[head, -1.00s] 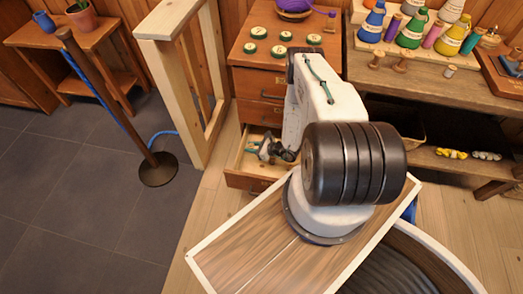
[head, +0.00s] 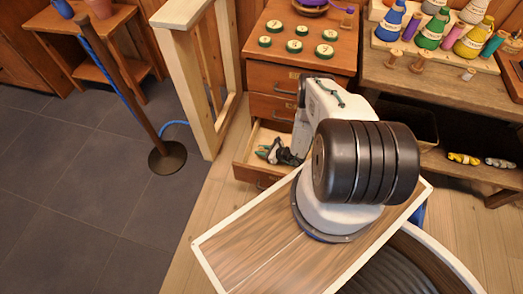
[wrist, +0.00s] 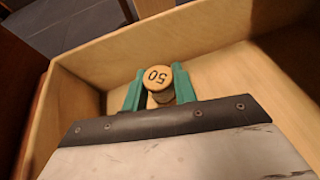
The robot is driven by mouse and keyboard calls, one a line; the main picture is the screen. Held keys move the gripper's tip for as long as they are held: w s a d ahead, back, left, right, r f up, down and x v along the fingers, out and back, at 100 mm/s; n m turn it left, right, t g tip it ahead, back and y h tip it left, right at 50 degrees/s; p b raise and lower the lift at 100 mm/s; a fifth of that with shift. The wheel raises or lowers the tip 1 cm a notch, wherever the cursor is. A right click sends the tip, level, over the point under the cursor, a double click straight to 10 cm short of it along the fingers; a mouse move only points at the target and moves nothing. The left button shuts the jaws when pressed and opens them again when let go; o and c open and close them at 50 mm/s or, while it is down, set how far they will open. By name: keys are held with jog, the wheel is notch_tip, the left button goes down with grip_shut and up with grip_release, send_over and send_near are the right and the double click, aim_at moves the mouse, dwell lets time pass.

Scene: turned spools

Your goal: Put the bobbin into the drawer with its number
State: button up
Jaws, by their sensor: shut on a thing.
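The bobbin (wrist: 158,78) is pale wood with a round top marked 50. My gripper (wrist: 160,92) has green fingers, shut on the bobbin's sides in the wrist view. The bobbin is held inside the open wooden drawer (wrist: 62,100), between its walls; whether it touches the floor I cannot tell. In the head view my gripper (head: 268,152) reaches into the open bottom drawer (head: 246,150) of the wooden cabinet (head: 272,80). The bobbin cannot be made out there. The drawer's number is not readable.
Several green-rimmed numbered discs (head: 294,46) lie on the cabinet top. A workbench (head: 430,85) with coloured thread cones stands to the right. A wooden frame (head: 195,80) stands left of the drawer, with a rope post (head: 168,157) beyond it.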

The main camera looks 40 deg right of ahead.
jog(key=shift+f, duration=0.5)
jog(key=o, duration=0.9)
jog(key=shift+o, duration=0.2)
jog(key=shift+r, duration=0.55)
jog(key=v, duration=1.2)
